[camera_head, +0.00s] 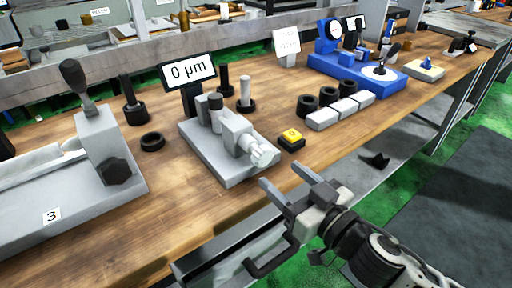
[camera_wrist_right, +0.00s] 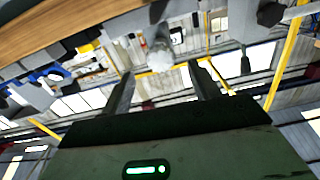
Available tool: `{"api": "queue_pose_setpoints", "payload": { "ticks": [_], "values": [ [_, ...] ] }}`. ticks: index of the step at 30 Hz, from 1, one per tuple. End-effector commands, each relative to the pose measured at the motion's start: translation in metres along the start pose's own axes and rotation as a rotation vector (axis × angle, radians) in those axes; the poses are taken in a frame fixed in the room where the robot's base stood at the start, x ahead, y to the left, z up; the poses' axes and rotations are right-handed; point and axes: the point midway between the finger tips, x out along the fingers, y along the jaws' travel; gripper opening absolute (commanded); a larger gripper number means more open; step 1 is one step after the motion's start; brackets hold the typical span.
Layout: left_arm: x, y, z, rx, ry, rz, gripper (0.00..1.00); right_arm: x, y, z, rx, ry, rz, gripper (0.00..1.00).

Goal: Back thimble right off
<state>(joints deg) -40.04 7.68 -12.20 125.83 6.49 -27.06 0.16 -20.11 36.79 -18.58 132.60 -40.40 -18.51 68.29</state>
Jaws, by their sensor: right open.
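The thimble (camera_head: 262,153) is a pale, ribbed knob on the near right end of a grey measuring fixture (camera_head: 228,175) on the wooden bench. In the right wrist view a pale rounded knob, which looks like the thimble (camera_wrist_right: 160,52), shows between the fingertips and beyond them. My right gripper (camera_head: 282,174) is open and empty. It is off the bench's front edge, below and to the right of the thimble, apart from it, with its fingers pointing toward the bench. My left gripper is in neither view.
A display reading 0 µm (camera_head: 188,71) stands behind the fixture. A yellow button box (camera_head: 291,137) sits just right of the thimble. Grey blocks (camera_head: 340,112) and black rings lie farther right. A large grey machine (camera_head: 100,150) with a lever fills the left. A black handle (camera_head: 270,262) projects below the bench front.

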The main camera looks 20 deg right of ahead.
Motion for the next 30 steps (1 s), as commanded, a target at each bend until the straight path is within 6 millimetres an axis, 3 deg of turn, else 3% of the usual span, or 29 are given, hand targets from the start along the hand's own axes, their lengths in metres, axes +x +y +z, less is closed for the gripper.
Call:
{"api": "queue_pose_setpoints", "payload": {
  "ticks": [9,15,21,29,30],
  "values": [
    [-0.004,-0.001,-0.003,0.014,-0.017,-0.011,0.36,0.057,0.000,-0.003,-0.001,0.002,0.001,0.61],
    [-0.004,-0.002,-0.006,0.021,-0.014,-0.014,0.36,0.084,0.000,-0.001,0.000,0.000,0.001,0.61],
    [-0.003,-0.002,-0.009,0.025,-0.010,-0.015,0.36,0.095,0.000,0.000,0.000,-0.001,0.001,0.61],
    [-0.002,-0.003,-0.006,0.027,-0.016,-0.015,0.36,0.095,0.000,0.001,0.000,-0.001,0.000,0.61],
    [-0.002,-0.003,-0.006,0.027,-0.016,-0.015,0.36,0.095,0.000,0.001,0.000,-0.001,0.000,0.50]
  ]
}}
